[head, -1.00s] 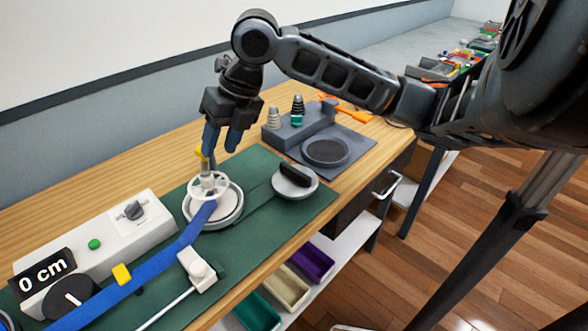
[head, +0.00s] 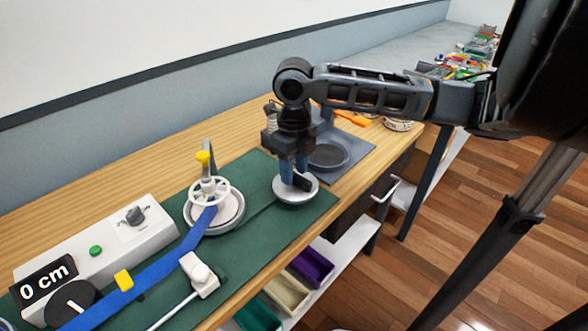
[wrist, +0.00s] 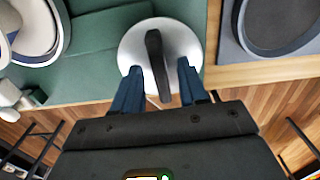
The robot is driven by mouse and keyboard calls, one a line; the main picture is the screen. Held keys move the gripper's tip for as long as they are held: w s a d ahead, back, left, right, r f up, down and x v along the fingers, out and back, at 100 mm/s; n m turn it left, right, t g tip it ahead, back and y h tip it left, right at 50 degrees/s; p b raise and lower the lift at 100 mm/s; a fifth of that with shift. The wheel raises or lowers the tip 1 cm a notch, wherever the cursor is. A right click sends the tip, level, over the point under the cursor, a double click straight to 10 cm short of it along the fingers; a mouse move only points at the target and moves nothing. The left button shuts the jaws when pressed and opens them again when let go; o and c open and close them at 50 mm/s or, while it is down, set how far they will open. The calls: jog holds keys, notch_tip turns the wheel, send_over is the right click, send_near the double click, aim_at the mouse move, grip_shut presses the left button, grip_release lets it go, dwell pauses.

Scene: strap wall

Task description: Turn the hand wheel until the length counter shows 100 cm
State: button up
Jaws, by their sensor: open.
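The length counter (head: 45,278) is a black display at the lower left that reads 0 cm. A round silver wheel (head: 283,196) with a black bar on top sits at the right end of the green mat; the wheel also shows in the wrist view (wrist: 185,38). My gripper (head: 294,174) is open and points down over this wheel. In the wrist view, its blue fingers (wrist: 158,82) are on either side of the black bar (wrist: 155,50), with gaps. A white spoked reel (head: 210,191) with a blue strap (head: 160,267) stands to the left.
A yellow-tipped post (head: 203,157) rises by the reel. A white box (head: 105,245) with a green button and a grey knob stands behind the strap. A grey fixture with a round dark pad (head: 328,156) lies behind my gripper. Coloured bins (head: 312,266) sit below the table edge.

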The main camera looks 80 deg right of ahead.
jog(key=shift+f, duration=0.5)
grip_shut()
